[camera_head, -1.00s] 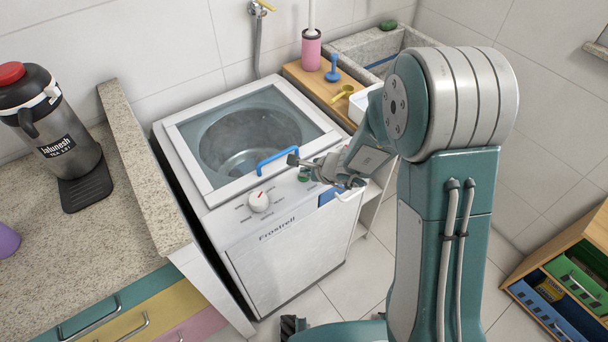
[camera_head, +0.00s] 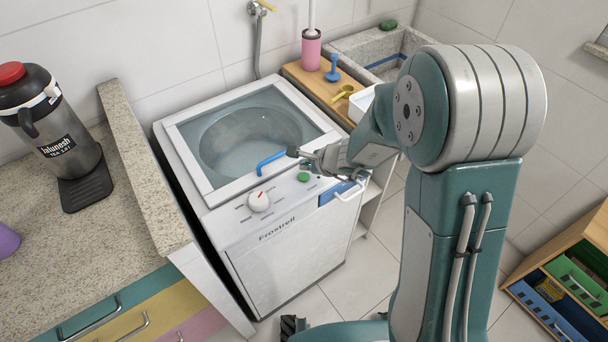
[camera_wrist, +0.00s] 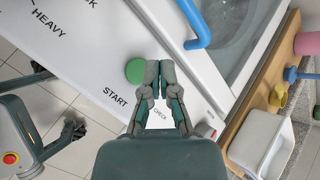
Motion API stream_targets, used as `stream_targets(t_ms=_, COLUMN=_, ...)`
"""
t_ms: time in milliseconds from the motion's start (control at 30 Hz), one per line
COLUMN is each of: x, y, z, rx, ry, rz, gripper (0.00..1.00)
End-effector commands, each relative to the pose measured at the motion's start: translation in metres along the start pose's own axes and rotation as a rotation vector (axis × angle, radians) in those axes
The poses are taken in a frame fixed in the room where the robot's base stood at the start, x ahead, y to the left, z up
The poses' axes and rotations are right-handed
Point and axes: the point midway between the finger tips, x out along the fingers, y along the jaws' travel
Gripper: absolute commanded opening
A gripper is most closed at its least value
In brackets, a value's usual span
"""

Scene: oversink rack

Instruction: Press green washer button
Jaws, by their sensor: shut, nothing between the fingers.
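The green washer button (camera_head: 303,177) is on the sloped control panel of the white washer (camera_head: 290,262), right of the white dial. In the wrist view the green button (camera_wrist: 134,71) lies just left of the fingertips, by the word START. My gripper (camera_head: 294,152) is over the panel's rear edge, by the blue lid handle (camera_head: 272,160), and hides part of that handle. In the wrist view my gripper (camera_wrist: 160,72) is shut with its fingertips together and empty. I cannot tell how high the fingertips are above the panel.
The white dial (camera_head: 259,201) is left of the button. A granite counter (camera_head: 95,245) with a black jug (camera_head: 58,130) stands left of the washer. A wooden shelf (camera_head: 318,88) with a pink holder (camera_head: 311,50) and a stone sink (camera_head: 355,45) are behind right.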

Motion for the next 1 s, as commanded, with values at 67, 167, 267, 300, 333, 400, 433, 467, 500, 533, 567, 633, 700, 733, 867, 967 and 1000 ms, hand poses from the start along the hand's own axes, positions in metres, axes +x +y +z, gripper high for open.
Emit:
stream_targets(t_ms=67, x=-0.005, y=-0.004, z=0.004, rx=-0.002, ry=0.0, rz=-0.002, gripper=0.0)
stream_targets(t_ms=167, x=-0.011, y=-0.009, z=0.009, rx=-0.002, ry=-0.001, rz=-0.002, gripper=0.0)
stream_targets(t_ms=267, x=-0.017, y=-0.013, z=0.013, rx=-0.003, ry=-0.001, rz=-0.002, gripper=0.0)
stream_targets(t_ms=300, x=-0.019, y=-0.015, z=0.015, rx=-0.002, ry=-0.001, rz=-0.002, gripper=0.0)
stream_targets(t_ms=333, x=-0.021, y=-0.016, z=0.016, rx=-0.003, ry=-0.002, rz=-0.002, gripper=0.0)
stream_targets(t_ms=400, x=-0.025, y=-0.019, z=0.018, rx=-0.003, ry=-0.001, rz=-0.001, gripper=0.0)
stream_targets(t_ms=433, x=-0.026, y=-0.02, z=0.019, rx=-0.001, ry=-0.001, rz=-0.002, gripper=0.0)
stream_targets(t_ms=467, x=-0.027, y=-0.021, z=0.02, rx=-0.002, ry=-0.001, rz=-0.002, gripper=0.0)
stream_targets(t_ms=500, x=-0.028, y=-0.021, z=0.021, rx=-0.002, ry=-0.001, rz=-0.001, gripper=0.0)
stream_targets(t_ms=533, x=-0.029, y=-0.021, z=0.021, rx=-0.001, ry=0.0, rz=-0.001, gripper=0.0)
stream_targets(t_ms=567, x=-0.029, y=-0.021, z=0.021, rx=0.0, ry=0.0, rz=0.0, gripper=0.0)
stream_targets(t_ms=633, x=-0.029, y=-0.021, z=0.021, rx=0.0, ry=0.0, rz=0.0, gripper=0.0)
stream_targets(t_ms=700, x=-0.029, y=-0.021, z=0.021, rx=0.0, ry=0.0, rz=0.0, gripper=0.0)
stream_targets(t_ms=733, x=-0.029, y=-0.021, z=0.021, rx=0.0, ry=0.0, rz=0.0, gripper=0.0)
stream_targets(t_ms=867, x=-0.029, y=-0.021, z=0.021, rx=0.0, ry=0.0, rz=0.0, gripper=0.0)
stream_targets(t_ms=967, x=-0.028, y=-0.021, z=0.021, rx=0.0, ry=0.0, rz=0.001, gripper=0.0)
stream_targets(t_ms=1000, x=-0.028, y=-0.021, z=0.021, rx=0.0, ry=0.0, rz=0.001, gripper=0.0)
